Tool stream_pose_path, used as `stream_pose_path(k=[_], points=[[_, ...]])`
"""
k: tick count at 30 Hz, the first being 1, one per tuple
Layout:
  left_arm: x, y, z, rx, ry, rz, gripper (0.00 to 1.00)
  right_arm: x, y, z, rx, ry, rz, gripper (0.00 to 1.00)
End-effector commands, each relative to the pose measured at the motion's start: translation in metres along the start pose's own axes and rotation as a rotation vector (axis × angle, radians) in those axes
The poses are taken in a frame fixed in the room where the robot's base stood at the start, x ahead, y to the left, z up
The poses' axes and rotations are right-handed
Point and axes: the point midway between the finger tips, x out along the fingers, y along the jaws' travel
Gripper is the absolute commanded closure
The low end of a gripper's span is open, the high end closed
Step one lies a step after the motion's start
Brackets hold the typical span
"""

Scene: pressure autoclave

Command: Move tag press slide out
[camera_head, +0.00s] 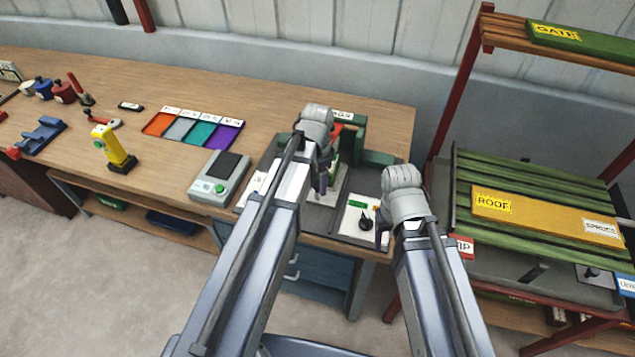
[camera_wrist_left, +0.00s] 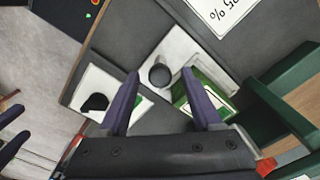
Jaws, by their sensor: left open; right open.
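The tag press is a dark green frame (camera_head: 375,158) with an orange-red part, on a dark grey base at the bench's right end. It also shows in the left wrist view as a green block (camera_wrist_left: 265,120). A white slide plate (camera_wrist_left: 182,48) with a round grey knob (camera_wrist_left: 160,76) lies in front of it. My left gripper (camera_wrist_left: 160,100) is open over the slide, its fingers either side of the knob; contact cannot be told. My right gripper (camera_head: 383,235) is open and empty beside the bench's right edge.
A white panel (camera_head: 352,230) with a black lever and green marking sits right of the slide. A grey scale (camera_head: 220,178) and coloured trays (camera_head: 190,129) stand to the left. A rack with a ROOF board (camera_head: 545,215) stands to the right.

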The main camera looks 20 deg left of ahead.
Motion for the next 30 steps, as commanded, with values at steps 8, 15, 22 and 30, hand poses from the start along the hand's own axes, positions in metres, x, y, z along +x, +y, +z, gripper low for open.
stream_pose_path(k=[8, 15, 22, 30], points=[[-0.0005, 0.0, 0.0, 0.0, 0.0, 0.0, 0.54, -0.0005, 0.0001, 0.0, 0.0, 0.0, 0.0, 0.34], [-0.0005, 0.0, 0.0, 0.0, 0.0, 0.0, 0.81, -0.0005, 0.0, 0.0, 0.0, 0.0, 0.0, 0.34], [-0.0005, 0.0, 0.0, 0.0, 0.0, 0.0, 1.0, -0.0005, 0.0, 0.0, 0.0, 0.0, 0.0, 0.34], [-0.0004, 0.0, 0.0, 0.0, 0.0, 0.0, 1.0, -0.0004, 0.0, 0.0, 0.0, 0.0, 0.0, 0.34]])
